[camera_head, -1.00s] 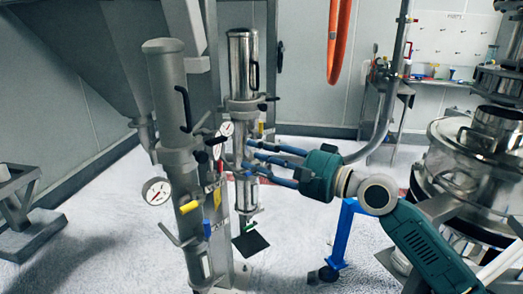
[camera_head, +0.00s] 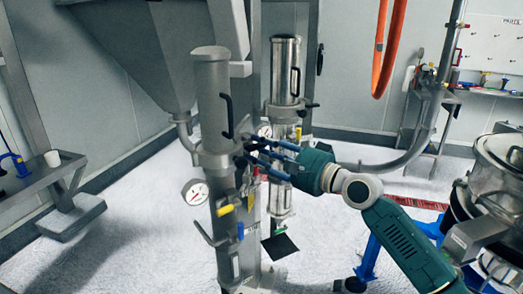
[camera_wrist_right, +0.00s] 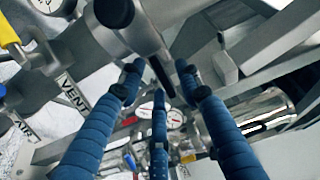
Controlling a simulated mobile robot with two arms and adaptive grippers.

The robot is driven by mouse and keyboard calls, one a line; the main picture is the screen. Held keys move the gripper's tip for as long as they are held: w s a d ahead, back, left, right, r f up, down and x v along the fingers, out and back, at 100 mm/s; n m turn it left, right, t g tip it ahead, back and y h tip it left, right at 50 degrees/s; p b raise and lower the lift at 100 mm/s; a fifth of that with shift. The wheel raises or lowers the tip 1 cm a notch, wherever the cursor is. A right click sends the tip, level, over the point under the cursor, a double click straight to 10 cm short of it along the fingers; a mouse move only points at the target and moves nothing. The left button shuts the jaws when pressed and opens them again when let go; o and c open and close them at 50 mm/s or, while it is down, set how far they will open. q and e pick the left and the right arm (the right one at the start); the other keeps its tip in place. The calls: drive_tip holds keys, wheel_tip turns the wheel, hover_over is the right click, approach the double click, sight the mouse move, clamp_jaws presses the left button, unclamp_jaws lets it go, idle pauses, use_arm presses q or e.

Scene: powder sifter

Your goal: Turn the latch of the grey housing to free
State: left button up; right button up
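The grey housing (camera_head: 212,105) is the nearer, matt upright cylinder in the head view, with a long black handle on its side. My right gripper (camera_head: 250,154) reaches in from the right, with its blue fingertips at the housing's collar. In the right wrist view the fingers (camera_wrist_right: 160,90) are spread, with a dark lever (camera_wrist_right: 161,76), which looks like the latch, in the gap between them. I cannot tell whether any finger touches it. In the head view the fingers hide most of the latch. My left gripper is not in view.
A polished steel housing (camera_head: 285,75) stands just behind the grey one. A pressure gauge (camera_head: 195,192) and a yellow-handled valve (camera_head: 225,210) stick out below the collar. A steel vessel (camera_head: 500,175) stands at right, and a bench (camera_head: 40,178) at left. An orange hose (camera_head: 388,50) hangs above.

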clamp_jaws()
drive_tip(key=n+h+p, duration=0.1)
drive_tip(key=n, duration=0.2)
drive_tip(key=n+h+p, duration=0.1)
drive_tip(key=n+p, duration=0.1)
drive_tip(key=n, duration=0.2)
drive_tip(key=n+p, duration=0.2)
drive_tip(key=n, duration=0.1)
drive_tip(key=shift+d+r+h, duration=0.1)
drive_tip(key=shift+r+h, duration=0.25)
drive_tip(key=shift+h, duration=0.05)
drive_tip(key=n+h+p, duration=0.1)
drive_tip(key=n+p, duration=0.1)
drive_tip(key=n, duration=0.1)
drive_tip(key=shift+n+t+h+p, duration=0.35)
drive_tip(key=shift+n+p, duration=0.25)
drive_tip(key=shift+n, duration=0.6)
